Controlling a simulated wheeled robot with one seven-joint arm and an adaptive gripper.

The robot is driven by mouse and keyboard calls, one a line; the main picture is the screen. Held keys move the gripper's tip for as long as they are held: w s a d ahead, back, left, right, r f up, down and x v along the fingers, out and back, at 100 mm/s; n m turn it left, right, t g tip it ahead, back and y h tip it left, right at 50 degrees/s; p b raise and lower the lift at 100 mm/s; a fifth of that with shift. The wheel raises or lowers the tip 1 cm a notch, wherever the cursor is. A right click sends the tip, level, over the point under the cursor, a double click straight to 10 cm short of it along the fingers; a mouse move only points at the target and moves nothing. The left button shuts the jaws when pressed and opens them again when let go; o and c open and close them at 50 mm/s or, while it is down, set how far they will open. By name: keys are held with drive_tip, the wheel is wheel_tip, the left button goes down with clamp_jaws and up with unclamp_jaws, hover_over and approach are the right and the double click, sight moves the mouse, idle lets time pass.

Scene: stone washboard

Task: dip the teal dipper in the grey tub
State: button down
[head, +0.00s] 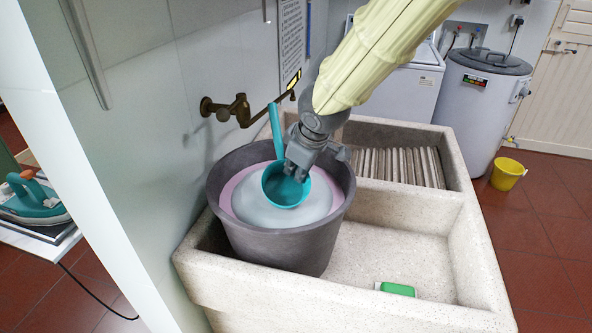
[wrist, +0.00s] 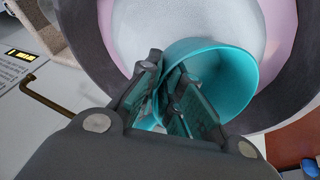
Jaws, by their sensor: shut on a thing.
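The teal dipper (head: 285,186) is a round cup with a long handle that rises toward the upper left in the head view. My gripper (head: 297,172) is shut on the dipper at the cup's near side. In the wrist view the fingers (wrist: 172,98) close around the wall of the teal cup (wrist: 215,75). The grey tub (head: 279,248) stands in the stone sink and holds a pale, whitish content with a pinkish border (head: 243,197). The cup is over the tub's opening, tilted. I cannot tell whether it touches the content.
The stone sink (head: 395,250) has a free basin floor with a green-and-white block (head: 396,289). A ribbed washboard (head: 400,167) lies behind. A brass tap (head: 240,110) sticks out from the wall close to the tub. A yellow bucket (head: 507,174) stands on the floor at right.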

sight(297, 200)
drive_tip(key=shift+s+f+b, duration=0.2)
drive_tip(key=shift+f+b, duration=0.25)
drive_tip(key=shift+b, duration=0.3)
drive_tip(key=shift+f, duration=0.15)
drive_tip(key=shift+f+b, duration=4.2)
drive_tip(key=shift+f, duration=0.15)
drive_tip(key=shift+r+p, duration=0.25)
drive_tip(key=shift+p, duration=0.6)
drive_tip(key=shift+f+g+h+p, duration=0.15)
drive_tip(key=shift+f+g+p, duration=0.55)
drive_tip(key=shift+p, duration=1.55)
drive_tip(key=shift+f+g+h+p, duration=0.2)
drive_tip(key=shift+g+p, duration=0.9)
drive_tip(key=shift+p, duration=1.15)
drive_tip(key=shift+r+p, duration=7)
drive_tip(key=shift+r, duration=0.75)
drive_tip(key=shift+w+r+p, duration=0.15)
drive_tip(key=shift+w+p, duration=0.05)
drive_tip(key=shift+p, duration=0.2)
